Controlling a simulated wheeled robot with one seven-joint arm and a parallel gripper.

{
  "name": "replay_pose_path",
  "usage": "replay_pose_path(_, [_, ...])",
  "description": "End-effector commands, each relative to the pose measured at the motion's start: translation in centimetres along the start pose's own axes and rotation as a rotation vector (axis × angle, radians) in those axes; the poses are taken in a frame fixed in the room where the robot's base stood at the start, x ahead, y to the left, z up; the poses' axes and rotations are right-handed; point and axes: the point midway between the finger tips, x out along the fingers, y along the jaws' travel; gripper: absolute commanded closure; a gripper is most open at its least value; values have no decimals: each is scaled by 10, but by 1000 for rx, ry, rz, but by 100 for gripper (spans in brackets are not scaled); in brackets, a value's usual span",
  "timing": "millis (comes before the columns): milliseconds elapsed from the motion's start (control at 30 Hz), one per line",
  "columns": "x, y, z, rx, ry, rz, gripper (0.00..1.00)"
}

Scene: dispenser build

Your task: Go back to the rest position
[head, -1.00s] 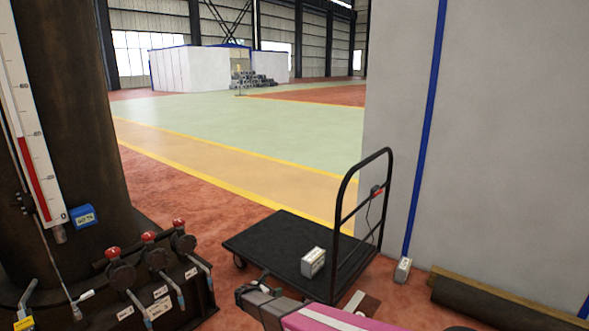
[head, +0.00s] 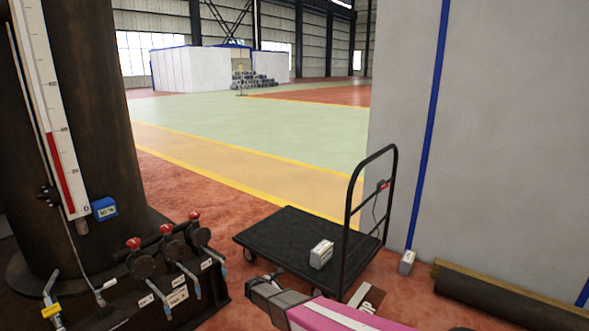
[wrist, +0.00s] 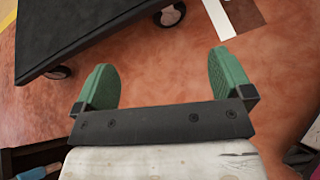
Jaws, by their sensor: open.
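My gripper (wrist: 162,82) is open and empty in the wrist view, its two green fingers spread over bare reddish floor. In the head view my gripper (head: 262,289) shows at the bottom centre, in front of the cart's near edge, with the pink and white arm behind it. Its fingers are hard to make out there. The black platform cart (head: 283,238) stands just beyond it. The cart's deck edge also shows at the upper left of the wrist view (wrist: 75,32). A small white box (head: 321,254) sits on the deck by the handle.
A dark tank (head: 78,130) with a gauge and red-knobbed valves (head: 168,245) stands at the left. A pale wall (head: 500,130) and a dark beam (head: 500,295) on the floor lie at the right. Open floor (head: 250,140) stretches beyond the cart.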

Motion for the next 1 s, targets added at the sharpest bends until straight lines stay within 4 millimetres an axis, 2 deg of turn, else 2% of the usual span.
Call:
replay_pose_path(267, [8,-62,59,308,98,-167,2])
replay_pose_path(367, [8,-95,87,478,145,-260,2])
replay_pose_path(467, [4,-139,120,702,198,-389,2])
replay_pose_path(600, [-10,-197,161,1042,265,-592,2])
replay_pose_path(800, [-47,-267,209,1501,338,-895,2])
replay_pose_path(900, [-66,-290,226,1688,364,-1034,2])
replay_pose_path(1000, [-82,-305,238,1823,383,-1143,2])
